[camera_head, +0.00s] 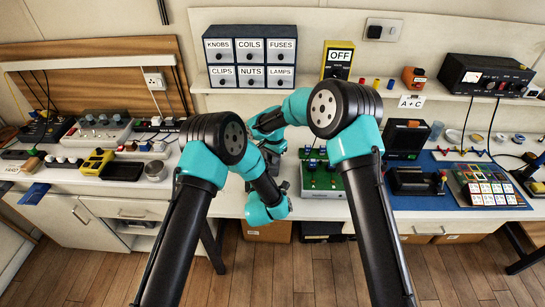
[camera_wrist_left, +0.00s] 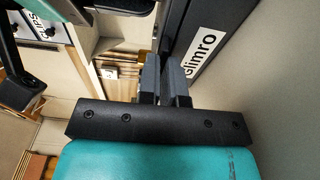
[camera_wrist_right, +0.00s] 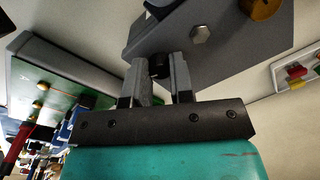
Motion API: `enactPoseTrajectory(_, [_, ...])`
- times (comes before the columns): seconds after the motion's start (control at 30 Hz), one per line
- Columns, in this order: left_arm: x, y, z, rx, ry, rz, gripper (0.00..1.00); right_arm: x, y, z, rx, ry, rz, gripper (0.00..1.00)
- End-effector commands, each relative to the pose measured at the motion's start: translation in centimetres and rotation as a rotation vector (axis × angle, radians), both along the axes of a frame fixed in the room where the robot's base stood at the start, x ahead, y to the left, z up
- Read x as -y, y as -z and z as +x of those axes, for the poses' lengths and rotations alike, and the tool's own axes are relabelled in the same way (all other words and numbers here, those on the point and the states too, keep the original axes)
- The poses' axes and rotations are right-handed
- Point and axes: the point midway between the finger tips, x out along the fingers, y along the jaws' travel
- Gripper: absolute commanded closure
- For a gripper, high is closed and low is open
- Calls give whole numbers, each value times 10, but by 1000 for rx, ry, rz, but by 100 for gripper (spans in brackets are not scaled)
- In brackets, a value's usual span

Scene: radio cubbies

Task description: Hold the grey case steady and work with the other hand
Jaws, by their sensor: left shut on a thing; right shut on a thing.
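The grey case (camera_wrist_right: 225,65) fills the upper part of the right wrist view, with a hex nut and a brass-coloured round part on it. My right gripper (camera_wrist_right: 160,62) is shut on a small black knob (camera_wrist_right: 158,68) at the case. In the left wrist view, a dark grey panel (camera_wrist_left: 208,18) with a white label (camera_wrist_left: 205,55) shows close up. My left gripper (camera_wrist_left: 163,68) is shut on an edge beside that panel; its exact grip is partly hidden.
A drawer cabinet (camera_head: 252,56) stands behind my arms. A blue mat (camera_head: 440,203) with devices lies further right. Several mixers and tools crowd the left bench. A black power supply (camera_head: 484,75) stands on the shelf.

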Motion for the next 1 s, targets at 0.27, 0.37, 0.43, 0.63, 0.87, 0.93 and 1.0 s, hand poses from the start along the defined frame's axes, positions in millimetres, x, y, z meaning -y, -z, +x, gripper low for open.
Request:
enactPoseTrajectory(0.27, [0,1,0,-2,0,0,100,0,-1,0,2,260,1,100])
enactPoseTrajectory(0.37, [0,1,0,-2,0,0,100,0,-1,0,2,355,1,100])
enactPoseTrajectory(0.43, [0,1,0,-2,0,0,100,0,-1,0,2,421,1,100])
enactPoseTrajectory(0.63, [0,1,0,-2,0,0,100,0,-1,0,2,613,1,100])
enactPoseTrajectory(0.87, [0,1,0,-2,0,0,100,0,-1,0,2,829,1,100])
enactPoseTrajectory(0.93, [0,1,0,-2,0,0,100,-1,-1,0,2,892,1,100])
enactPoseTrajectory(1.0, [0,1,0,-2,0,0,100,-1,-1,0,1,952,1,100])
